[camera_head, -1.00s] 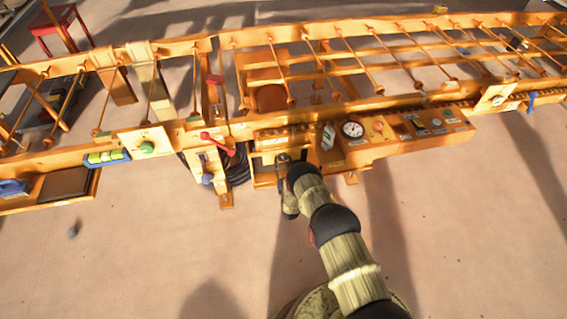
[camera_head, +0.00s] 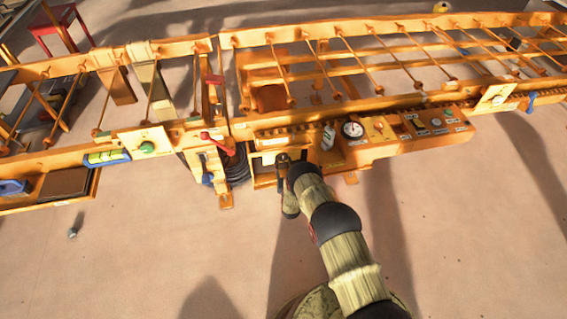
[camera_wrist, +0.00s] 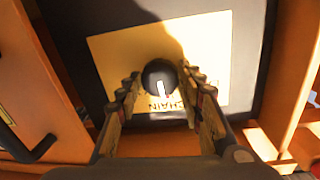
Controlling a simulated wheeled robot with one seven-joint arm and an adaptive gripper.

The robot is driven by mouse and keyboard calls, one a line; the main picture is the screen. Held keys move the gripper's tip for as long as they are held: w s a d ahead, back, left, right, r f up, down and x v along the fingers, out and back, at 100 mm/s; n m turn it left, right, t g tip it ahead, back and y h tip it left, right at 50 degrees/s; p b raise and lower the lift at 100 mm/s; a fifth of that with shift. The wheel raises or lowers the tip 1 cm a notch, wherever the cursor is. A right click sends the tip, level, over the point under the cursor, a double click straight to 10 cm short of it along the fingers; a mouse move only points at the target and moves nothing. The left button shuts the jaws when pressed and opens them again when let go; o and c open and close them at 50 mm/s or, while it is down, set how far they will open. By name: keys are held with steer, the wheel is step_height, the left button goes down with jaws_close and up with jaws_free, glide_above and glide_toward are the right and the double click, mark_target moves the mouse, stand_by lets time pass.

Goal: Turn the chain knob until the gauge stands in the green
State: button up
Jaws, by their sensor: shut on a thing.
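The chain knob (camera_wrist: 160,74) is round and black with a white pointer mark. In the wrist view it sits on a yellow plate (camera_wrist: 215,50) lettered "CHAIN", on a dark panel. My gripper (camera_wrist: 159,80) has its two fingers on either side of the knob, shut on it. The white pointer points down toward the lettering. In the head view my gripper (camera_head: 283,165) reaches into the orange frame's front, and the knob is hidden there. The round white gauge (camera_head: 352,129) is on the orange console right of my gripper. Its needle and green zone are too small to read.
A red lever (camera_head: 217,143) stands left of my gripper, beside a black coil (camera_head: 237,165). A small grey-white tag (camera_head: 328,138) stands left of the gauge. The long orange roller frame (camera_head: 420,98) runs across the back. The floor in front is mostly clear.

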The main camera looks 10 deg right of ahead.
steer(key=m, duration=0.5)
steer(key=shift+r+m, duration=0.1)
steer(key=shift+m, duration=0.2)
stand_by(0.4)
steer(key=o, duration=1.2)
steer(key=shift+c, duration=0.2)
steer(key=shift+g, duration=0.3)
steer(key=s, duration=1.2)
steer(key=shift+a+r, duration=0.3)
steer(key=shift+a, duration=0.15)
